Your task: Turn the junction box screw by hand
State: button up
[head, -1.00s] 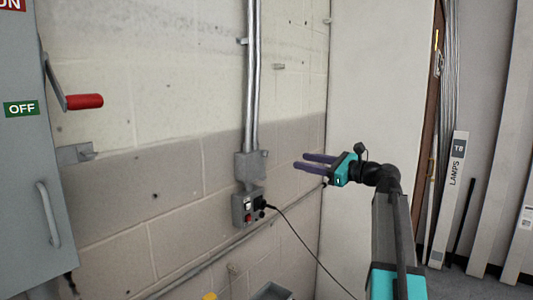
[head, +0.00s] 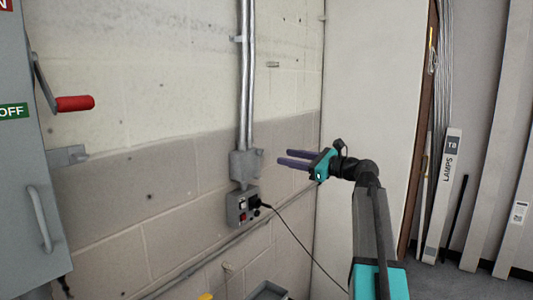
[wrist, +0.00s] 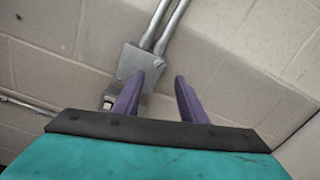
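The grey junction box (head: 245,165) is fixed to the block wall under two metal conduits. A small knob-like screw (head: 260,153) sticks out at its right side. My gripper (head: 281,158) is just right of the screw, its two purple fingers pointing left towards the box and spread apart with nothing between them. In the wrist view the junction box (wrist: 138,63) shows beyond the left finger, and the open fingers (wrist: 166,78) have bare wall between them. The screw cannot be made out in the wrist view.
A small outlet box (head: 241,208) with a plugged-in black cable (head: 300,244) sits below the junction box. A grey cabinet with a red-handled lever (head: 74,103) stands at left. A pale panel (head: 370,90) is behind my arm.

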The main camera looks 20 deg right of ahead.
aim_at(262, 153)
jog(key=p+x, duration=0.2)
jog(key=x, duration=0.7)
jog(key=shift+w+a, duration=0.25)
jog(key=shift+w, duration=0.1)
grip_shut()
jog(key=shift+n+b, duration=0.4)
jog(key=shift+n, duration=0.1)
